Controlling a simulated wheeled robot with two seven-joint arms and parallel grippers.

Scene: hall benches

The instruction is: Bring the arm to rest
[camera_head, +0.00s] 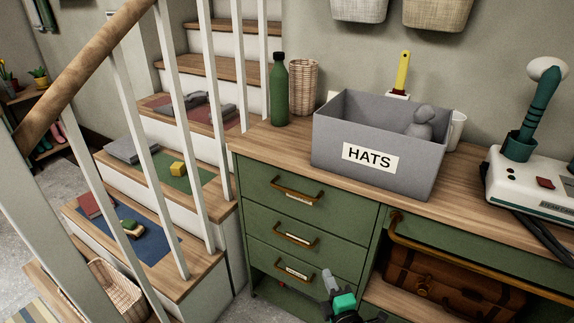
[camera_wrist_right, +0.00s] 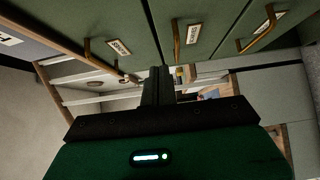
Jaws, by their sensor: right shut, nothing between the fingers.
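My right gripper (camera_head: 335,285) shows at the bottom of the head view, low in front of the green drawer cabinet (camera_head: 262,207). Its fingers are shut with nothing between them. In the right wrist view the closed fingers (camera_wrist_right: 158,85) point toward the stairs, with the drawer fronts and their brass handles (camera_wrist_right: 177,42) above them. The gripper appears apart from the drawers and holds nothing. My left gripper is in neither view.
A grey HATS box (camera_head: 330,138) stands on the wooden bench top, with a green bottle (camera_head: 279,95) to its left and a white steamer (camera_head: 530,185) to its right. A brown suitcase (camera_head: 455,283) lies on the lower shelf. Stairs with a railing (camera_head: 168,100) rise at left.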

